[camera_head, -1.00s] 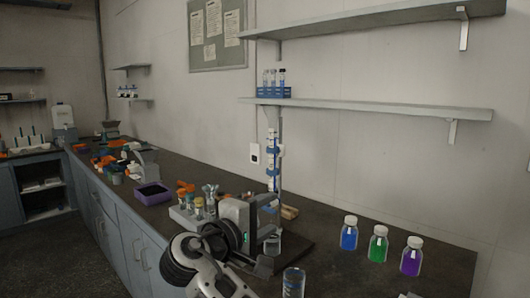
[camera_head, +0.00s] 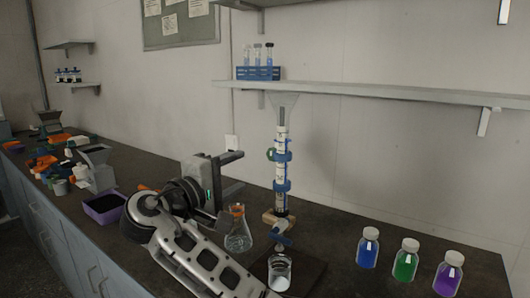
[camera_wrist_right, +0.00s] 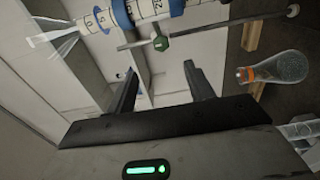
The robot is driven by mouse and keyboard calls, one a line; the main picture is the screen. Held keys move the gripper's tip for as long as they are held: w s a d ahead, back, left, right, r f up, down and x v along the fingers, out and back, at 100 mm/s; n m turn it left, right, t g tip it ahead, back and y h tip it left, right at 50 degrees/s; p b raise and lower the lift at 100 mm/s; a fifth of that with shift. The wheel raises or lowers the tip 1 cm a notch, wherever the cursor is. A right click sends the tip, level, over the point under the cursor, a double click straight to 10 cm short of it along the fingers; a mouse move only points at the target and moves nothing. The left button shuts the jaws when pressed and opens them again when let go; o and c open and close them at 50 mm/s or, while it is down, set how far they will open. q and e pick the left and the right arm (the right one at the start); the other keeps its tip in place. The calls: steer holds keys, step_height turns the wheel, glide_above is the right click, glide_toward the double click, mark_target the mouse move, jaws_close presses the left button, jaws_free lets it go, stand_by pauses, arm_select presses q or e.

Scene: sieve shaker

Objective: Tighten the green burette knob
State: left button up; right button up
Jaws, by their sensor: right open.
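The burette (camera_head: 281,165) stands upright in blue clamps on a stand, with a clear funnel shape at its top. The green knob (camera_head: 271,154) sits on the burette's left side at the upper clamp. In the right wrist view the green knob (camera_wrist_right: 161,43) shows on a metal rod, beyond the fingertips. My right gripper (camera_head: 240,172) is open and empty, to the left of the burette. Its two dark fingers (camera_wrist_right: 160,70) point toward the knob and are apart from it. My left gripper is not in view.
An orange-collared flask (camera_head: 238,240) stands below my right gripper, and a beaker (camera_head: 280,272) stands below the burette. Blue (camera_head: 368,248), green (camera_head: 405,261) and purple (camera_head: 448,274) bottles stand at right. A shelf (camera_head: 380,95) runs behind the burette's top.

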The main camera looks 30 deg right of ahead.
mark_target(271, 156)
steer(key=p+x, duration=0.2)
steer(key=x, duration=1.1)
steer(key=shift+p, duration=0.35)
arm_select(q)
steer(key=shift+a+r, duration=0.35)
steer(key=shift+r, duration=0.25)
arm_select(e)
steer(key=shift+w, duration=0.1)
